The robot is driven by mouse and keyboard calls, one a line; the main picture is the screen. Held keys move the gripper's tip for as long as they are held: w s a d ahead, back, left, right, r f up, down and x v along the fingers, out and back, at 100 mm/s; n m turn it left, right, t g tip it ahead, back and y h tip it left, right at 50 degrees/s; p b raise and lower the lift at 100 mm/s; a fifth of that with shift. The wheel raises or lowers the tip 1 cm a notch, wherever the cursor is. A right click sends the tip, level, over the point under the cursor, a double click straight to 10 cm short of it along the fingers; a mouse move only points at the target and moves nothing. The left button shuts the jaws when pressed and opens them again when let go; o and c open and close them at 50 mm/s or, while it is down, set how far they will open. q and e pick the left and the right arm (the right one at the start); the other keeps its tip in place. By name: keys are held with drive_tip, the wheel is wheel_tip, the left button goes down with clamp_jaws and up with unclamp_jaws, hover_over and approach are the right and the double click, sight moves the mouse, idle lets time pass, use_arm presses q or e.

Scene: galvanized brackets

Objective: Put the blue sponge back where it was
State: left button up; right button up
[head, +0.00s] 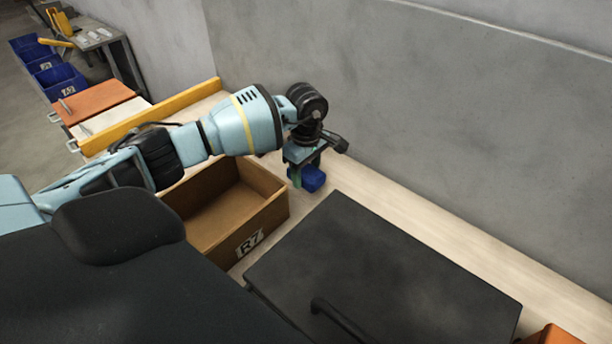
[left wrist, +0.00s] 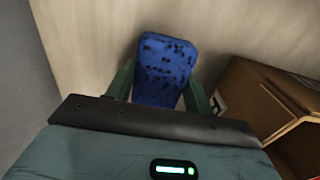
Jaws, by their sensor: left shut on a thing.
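The blue sponge (head: 313,179) is between the fingers of my left gripper (head: 302,172), by the back wall, just behind the far right corner of the cardboard box. The left wrist view shows the sponge (left wrist: 165,70) as a blue block with dark specks, with a green finger of the left gripper (left wrist: 160,92) on each side. The gripper is shut on it. The sponge is at or close above the pale wooden surface; I cannot tell whether it touches. My right gripper is in neither view.
An open cardboard box (head: 268,222) marked R7 stands in front of the sponge, and its edge shows in the left wrist view (left wrist: 245,95). A large dark flat panel (head: 390,270) lies to the right. The grey wall (head: 430,110) is close behind. An orange thing (head: 553,335) is at bottom right.

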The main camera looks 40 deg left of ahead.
sight(306, 170)
use_arm(q)
drive_tip(key=shift+f, duration=0.9)
drive_tip(key=shift+f, duration=0.2)
drive_tip(key=o, duration=0.9)
drive_tip(key=shift+o, duration=0.2)
drive_tip(key=shift+r, duration=0.1)
wheel_tip(306, 170, up, 12)
drive_tip(key=shift+r, duration=0.1)
